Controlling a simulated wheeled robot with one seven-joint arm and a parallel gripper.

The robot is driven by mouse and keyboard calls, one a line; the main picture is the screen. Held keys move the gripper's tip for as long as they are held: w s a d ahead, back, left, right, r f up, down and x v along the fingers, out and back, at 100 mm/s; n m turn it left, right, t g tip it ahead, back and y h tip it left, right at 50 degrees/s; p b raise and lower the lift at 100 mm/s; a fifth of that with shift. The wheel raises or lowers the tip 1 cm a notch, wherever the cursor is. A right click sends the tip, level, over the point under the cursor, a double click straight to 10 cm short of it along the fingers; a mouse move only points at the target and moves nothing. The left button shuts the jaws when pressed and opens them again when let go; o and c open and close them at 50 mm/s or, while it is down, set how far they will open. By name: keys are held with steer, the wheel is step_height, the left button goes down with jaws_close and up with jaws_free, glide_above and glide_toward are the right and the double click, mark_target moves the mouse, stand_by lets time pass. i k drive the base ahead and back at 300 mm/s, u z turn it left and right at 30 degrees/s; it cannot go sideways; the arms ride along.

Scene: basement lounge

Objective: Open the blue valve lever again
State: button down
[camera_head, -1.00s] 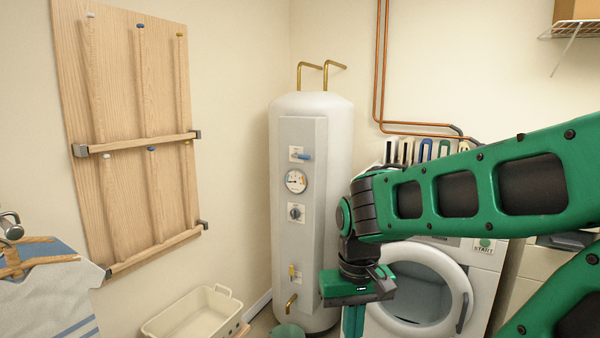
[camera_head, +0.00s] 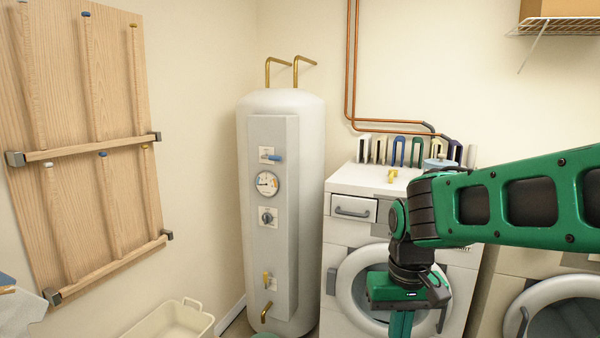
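The blue valve lever (camera_head: 276,157) is on the upper part of the grey panel (camera_head: 284,215) on the white water heater (camera_head: 313,130). It lies roughly horizontal and points right from its white plate.
A washing machine (camera_head: 345,207) with a round door stands right of the heater, with a yellow object (camera_head: 393,175) on top. A cream basin (camera_head: 165,322) is at lower left. A wooden rack (camera_head: 75,60) is on the left wall. Copper pipes (camera_head: 351,60) run down the back wall.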

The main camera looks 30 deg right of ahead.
mark_target(271, 158)
steer(key=z, duration=0.1)
steer(key=i, duration=1)
steer(key=u, duration=0.05)
